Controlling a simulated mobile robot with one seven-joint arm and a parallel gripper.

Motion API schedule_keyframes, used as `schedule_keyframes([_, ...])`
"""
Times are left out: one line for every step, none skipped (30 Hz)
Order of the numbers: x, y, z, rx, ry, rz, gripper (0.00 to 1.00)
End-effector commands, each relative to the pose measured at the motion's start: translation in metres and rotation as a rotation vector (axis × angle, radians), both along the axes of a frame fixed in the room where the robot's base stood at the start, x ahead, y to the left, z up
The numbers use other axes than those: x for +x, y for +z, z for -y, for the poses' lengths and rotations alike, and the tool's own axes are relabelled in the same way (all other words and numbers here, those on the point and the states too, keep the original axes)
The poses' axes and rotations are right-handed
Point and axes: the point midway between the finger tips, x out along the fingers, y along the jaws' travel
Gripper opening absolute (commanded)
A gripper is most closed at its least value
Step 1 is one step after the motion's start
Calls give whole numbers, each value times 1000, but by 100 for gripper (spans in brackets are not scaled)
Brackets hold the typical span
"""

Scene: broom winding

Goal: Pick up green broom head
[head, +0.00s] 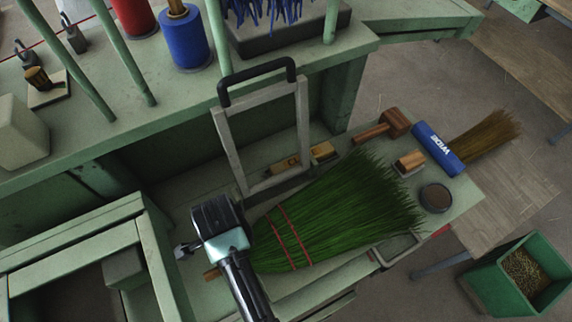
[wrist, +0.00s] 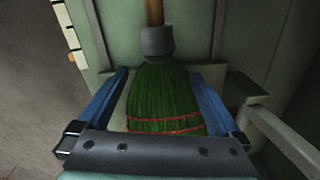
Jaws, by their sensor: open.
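The green broom head (head: 335,215) lies on the pale green bench in the head view, its bristles fanned toward the right and two red stitching bands near its narrow end. My arm's end covers that narrow end; a short wooden handle stub (head: 212,274) shows beyond it. In the wrist view the green broom head (wrist: 162,98) shows with a grey collar (wrist: 157,40) and wooden handle above it. My gripper (wrist: 159,76) is open, its blue fingers on either side of the bristles. Whether they touch the bristles I cannot tell.
A grey metal frame with a black handle (head: 258,80) stands just behind the broom. A wooden mallet (head: 382,129), a brush (head: 409,163), a blue WIDE-labelled roll with tan bristles (head: 438,148) and a round dark tin (head: 435,197) lie to the right. A green bin (head: 487,287) is at lower right.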

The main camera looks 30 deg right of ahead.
Motion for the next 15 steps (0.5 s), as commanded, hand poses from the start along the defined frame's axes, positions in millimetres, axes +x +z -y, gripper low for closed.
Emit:
schedule_keyframes([0,-2,0,0,0,-2,100])
schedule_keyframes([0,-5,0,0,0,-2,100])
schedule_keyframes([0,-9,-1,0,0,-4,100])
schedule_keyframes([0,-12,-1,1,1,-3,100])
schedule_keyframes([0,-16,-1,0,1,-5,100])
schedule_keyframes([1,-21,-2,1,1,-4,100])
schedule_keyframes([1,-25,-2,1,1,-4,100])
schedule_keyframes([1,-29,-2,1,1,-4,100])
schedule_keyframes([1,-35,-2,1,1,-3,100])
schedule_keyframes([1,-39,-2,1,1,-4,100])
schedule_keyframes([2,-42,-2,0,1,-2,100])
schedule_keyframes([1,-45,-2,0,1,-2,100])
schedule_keyframes([2,-47,-2,0,1,-2,100])
schedule_keyframes([2,-49,-2,0,1,-1,100])
schedule_keyframes([2,-50,-2,0,1,0,100])
